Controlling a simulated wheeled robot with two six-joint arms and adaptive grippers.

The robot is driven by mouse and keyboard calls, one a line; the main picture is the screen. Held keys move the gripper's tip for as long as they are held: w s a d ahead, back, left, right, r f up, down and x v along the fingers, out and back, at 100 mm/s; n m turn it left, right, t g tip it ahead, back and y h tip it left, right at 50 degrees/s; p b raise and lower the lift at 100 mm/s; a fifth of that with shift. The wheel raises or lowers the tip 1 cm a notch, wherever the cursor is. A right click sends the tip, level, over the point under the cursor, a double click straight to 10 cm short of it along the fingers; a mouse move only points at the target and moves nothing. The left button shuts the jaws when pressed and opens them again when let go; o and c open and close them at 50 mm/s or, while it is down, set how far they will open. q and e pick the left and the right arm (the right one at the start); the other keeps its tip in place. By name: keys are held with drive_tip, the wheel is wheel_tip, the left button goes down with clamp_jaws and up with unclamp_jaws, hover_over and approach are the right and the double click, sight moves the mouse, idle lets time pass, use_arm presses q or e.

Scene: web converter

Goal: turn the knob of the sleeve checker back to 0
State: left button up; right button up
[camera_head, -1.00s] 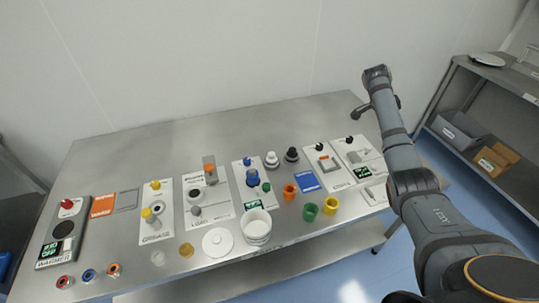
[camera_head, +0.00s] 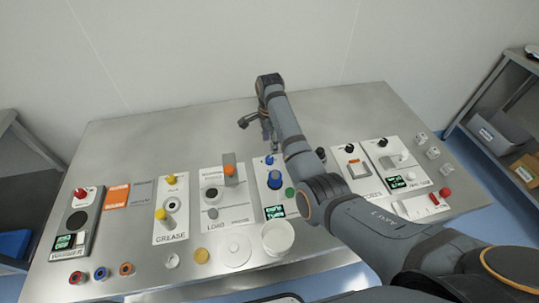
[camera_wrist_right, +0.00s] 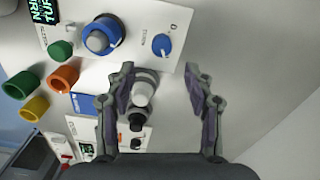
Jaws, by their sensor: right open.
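A white panel (camera_head: 262,197) in the head view, which I take for the sleeve checker, carries a small blue knob (camera_head: 269,160) at its back and a larger blue fitting (camera_head: 274,180). In the right wrist view the small blue knob (camera_wrist_right: 162,45) has a pale pointer line and stands near a printed 0. The larger blue fitting (camera_wrist_right: 101,36) has a grey middle. The panel's green display (camera_wrist_right: 43,10) is partly cut off. My right gripper (camera_wrist_right: 160,70) is open and empty, its fingertips apart from the knob. It hangs behind the panel in the head view (camera_head: 256,127).
A white-topped post (camera_wrist_right: 143,92) and a black-topped one (camera_wrist_right: 137,121) stand below the open fingers in the wrist view. Orange (camera_wrist_right: 65,78) and green (camera_wrist_right: 20,84) cups are beside the panel. A white tub (camera_head: 278,238) stands at its front. The table's back left is clear.

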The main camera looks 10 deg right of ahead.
hover_over(269, 158)
wheel_tip(269, 158, down, 4)
drive_tip(key=shift+s+f, duration=0.1)
wheel_tip(269, 158, down, 5)
drive_tip(key=shift+d+r, duration=0.1)
drive_tip(key=shift+r, duration=0.1)
use_arm(q)
drive_tip(key=shift+w+r, duration=0.1)
drive_tip(key=shift+w, duration=0.55)
use_arm(e)
drive_tip(key=shift+c, duration=0.9)
use_arm(q)
drive_tip(key=shift+s, duration=0.25)
use_arm(e)
clamp_jaws()
